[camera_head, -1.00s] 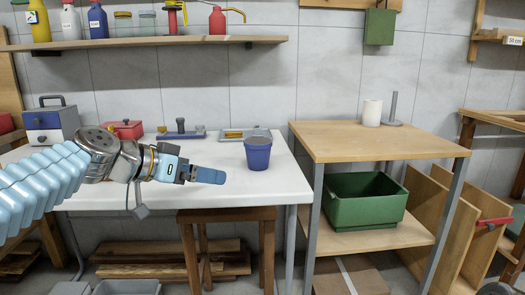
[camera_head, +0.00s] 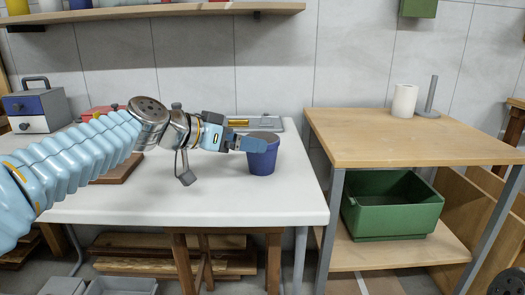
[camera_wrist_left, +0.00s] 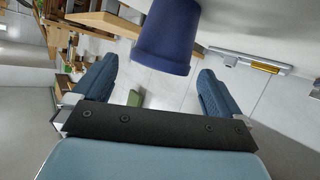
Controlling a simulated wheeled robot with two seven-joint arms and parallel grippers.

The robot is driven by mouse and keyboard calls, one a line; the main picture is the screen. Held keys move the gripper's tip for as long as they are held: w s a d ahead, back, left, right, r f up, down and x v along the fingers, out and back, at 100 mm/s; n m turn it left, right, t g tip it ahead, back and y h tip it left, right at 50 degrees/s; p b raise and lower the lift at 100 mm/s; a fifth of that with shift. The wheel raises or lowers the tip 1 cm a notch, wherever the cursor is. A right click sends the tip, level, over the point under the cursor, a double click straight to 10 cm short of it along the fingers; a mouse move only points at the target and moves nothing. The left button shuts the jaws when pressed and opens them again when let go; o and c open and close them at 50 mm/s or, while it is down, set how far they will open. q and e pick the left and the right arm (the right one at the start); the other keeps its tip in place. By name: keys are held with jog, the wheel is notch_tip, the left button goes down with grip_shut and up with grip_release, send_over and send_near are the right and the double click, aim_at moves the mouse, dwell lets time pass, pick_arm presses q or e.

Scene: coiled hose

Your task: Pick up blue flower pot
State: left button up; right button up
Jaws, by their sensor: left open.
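The blue flower pot (camera_head: 262,160) stands upright on the white table (camera_head: 230,210) near its right end. It is filled with something dark up to the rim. My left gripper (camera_head: 255,144) reaches in from the left, its fingers at the pot's upper left side. In the left wrist view the pot (camera_wrist_left: 166,38) lies ahead, between and just beyond the two open fingertips of the left gripper (camera_wrist_left: 157,78). I cannot tell whether a finger touches the pot. My right gripper is not in view.
A tray with a yellow item (camera_head: 238,124) lies behind the pot. A wooden workbench (camera_head: 400,140) stands to the right, with a green crate (camera_head: 390,218) on its lower shelf. A small drawer box (camera_head: 38,108) is at the far left. The table front is clear.

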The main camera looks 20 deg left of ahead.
pick_arm(q)
jog(key=p+x, duration=0.1)
jog(key=x, duration=0.6)
jog(key=shift+w+a+r, duration=0.1)
jog(key=shift+w+r, duration=0.05)
jog(key=shift+w, duration=0.05)
jog(key=shift+c, duration=0.5)
jog(key=c, duration=0.8)
